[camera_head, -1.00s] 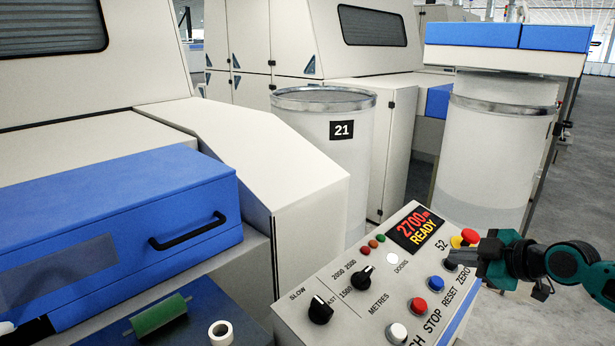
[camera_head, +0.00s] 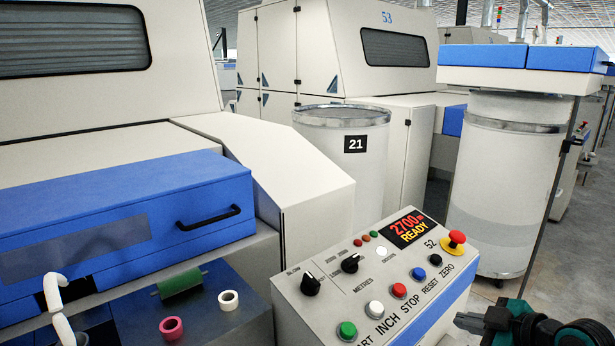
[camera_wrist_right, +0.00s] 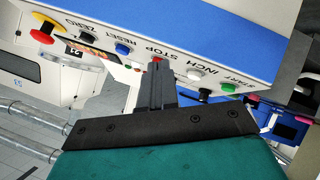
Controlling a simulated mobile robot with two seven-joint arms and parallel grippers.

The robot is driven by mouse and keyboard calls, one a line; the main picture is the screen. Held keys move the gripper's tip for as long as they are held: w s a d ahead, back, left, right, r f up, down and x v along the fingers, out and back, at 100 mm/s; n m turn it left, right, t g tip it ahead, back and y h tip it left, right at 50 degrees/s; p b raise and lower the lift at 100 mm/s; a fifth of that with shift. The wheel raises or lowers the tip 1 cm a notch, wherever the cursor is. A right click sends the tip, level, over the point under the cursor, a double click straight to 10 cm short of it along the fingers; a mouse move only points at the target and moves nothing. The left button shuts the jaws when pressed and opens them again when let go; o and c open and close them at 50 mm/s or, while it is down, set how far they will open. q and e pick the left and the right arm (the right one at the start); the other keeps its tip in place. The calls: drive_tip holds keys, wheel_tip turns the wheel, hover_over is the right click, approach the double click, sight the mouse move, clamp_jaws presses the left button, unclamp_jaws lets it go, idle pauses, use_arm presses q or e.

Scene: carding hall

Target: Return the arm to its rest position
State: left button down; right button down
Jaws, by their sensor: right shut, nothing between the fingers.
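My right gripper (camera_head: 474,320) is at the lower right of the head view, to the right of the control panel's front and apart from it. Its fingers are together and empty; they also show in the right wrist view (camera_wrist_right: 156,84), below the row of buttons in the picture. The control panel (camera_head: 345,292) has a display reading 2700 m and READY. It carries knobs, several coloured buttons and a red mushroom button (camera_head: 456,238) on a yellow base. My left gripper is not in view.
A blue lidded box (camera_head: 120,205) with a black handle is at the left. A dark tray below it holds a green roller (camera_head: 180,282), a white ring (camera_head: 228,300) and a pink ring (camera_head: 171,328). A can marked 21 (camera_head: 350,185) and another can (camera_head: 495,190) stand behind the panel.

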drive_tip(key=s+a+f+m, duration=0.4)
drive_tip(key=s+a+f, duration=0.6)
drive_tip(key=a+f, duration=0.1)
drive_tip(key=s+a+f+m+h, duration=0.1)
drive_tip(key=s+f+m+h, duration=0.2)
drive_tip(key=s, duration=0.9)
wheel_tip(320, 180, down, 3)
drive_tip(key=m, duration=0.2)
drive_tip(key=shift+a+r+m+h, duration=0.15)
drive_tip(key=shift+a+m+h, duration=0.15)
drive_tip(key=shift+m, duration=0.1)
